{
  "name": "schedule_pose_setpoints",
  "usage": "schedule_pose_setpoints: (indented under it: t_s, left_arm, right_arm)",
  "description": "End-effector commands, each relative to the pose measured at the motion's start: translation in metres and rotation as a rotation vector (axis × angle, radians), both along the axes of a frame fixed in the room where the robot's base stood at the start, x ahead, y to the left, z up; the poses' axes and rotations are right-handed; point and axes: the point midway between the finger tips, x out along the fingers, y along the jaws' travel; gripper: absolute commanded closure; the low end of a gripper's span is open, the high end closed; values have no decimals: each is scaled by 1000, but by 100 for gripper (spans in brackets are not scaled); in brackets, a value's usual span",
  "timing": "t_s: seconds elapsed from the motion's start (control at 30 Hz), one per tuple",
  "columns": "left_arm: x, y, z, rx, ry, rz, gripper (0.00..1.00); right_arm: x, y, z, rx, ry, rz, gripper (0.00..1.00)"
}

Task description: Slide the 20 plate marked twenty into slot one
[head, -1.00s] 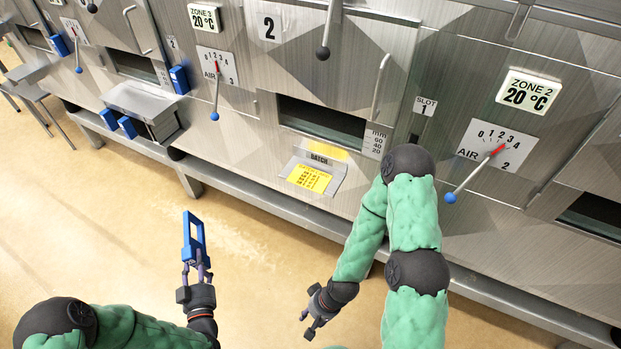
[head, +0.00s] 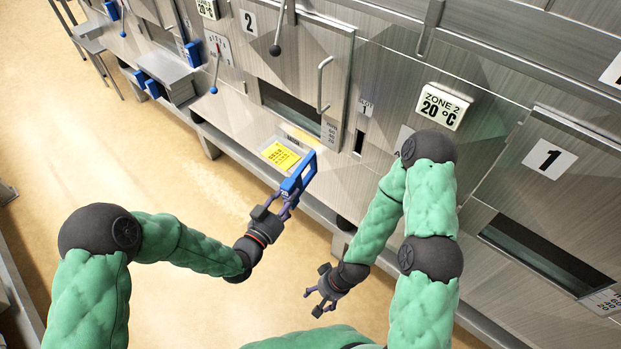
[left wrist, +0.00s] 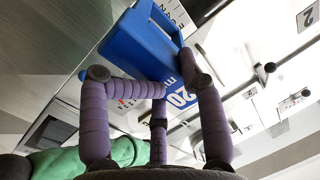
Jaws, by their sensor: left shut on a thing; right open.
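The blue plate (head: 299,174) is a frame with an opening in it. In the left wrist view the plate (left wrist: 140,46) shows a white "20" on its face. My left gripper (head: 288,196) is shut on the plate's lower end and holds it up in front of the machine, left of the slot. The slot one label (head: 366,107) is on the steel front, with a small dark slot (head: 359,141) below it. The plate is apart from this slot. My right gripper (head: 318,298) is open and empty, low in front of the machine.
A yellow batch card (head: 279,155) lies on a ledge below the dark opening of bay 2 (head: 290,105). A door handle (head: 322,84) sticks out left of the slot. Several blue plates (head: 146,84) are at far left. My right arm is right of the slot.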

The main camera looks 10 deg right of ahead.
Motion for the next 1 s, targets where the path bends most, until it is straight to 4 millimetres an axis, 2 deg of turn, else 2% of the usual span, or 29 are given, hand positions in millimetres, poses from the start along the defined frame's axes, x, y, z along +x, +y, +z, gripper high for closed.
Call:
schedule_pose_setpoints:
  t_s: [0.03, 0.1, 0.27, 0.67, 0.9, 1.0]
  left_arm:
    - [-3, -17, 18, 10, -11, -51, 100]
    - [-8, -34, 28, 23, -20, -103, 100]
    - [-15, -56, 42, 39, -34, -173, 100]
    - [-16, -60, 43, 43, -38, -187, 100]
    - [-16, -60, 41, 66, -66, -188, 100]
    - [-10, -67, 42, 65, -66, -190, 100]
  right_arm:
    - [0, 0, 12, 0, 0, 0, 28]
    - [0, 0, 18, 0, 0, 0, 28]
    - [0, 0, 25, 0, 1, -1, 28]
    - [0, 0, 25, 0, 1, -1, 28]
    - [0, 0, 14, 0, 1, -1, 28]
    - [0, 0, 13, 0, 1, -1, 28]
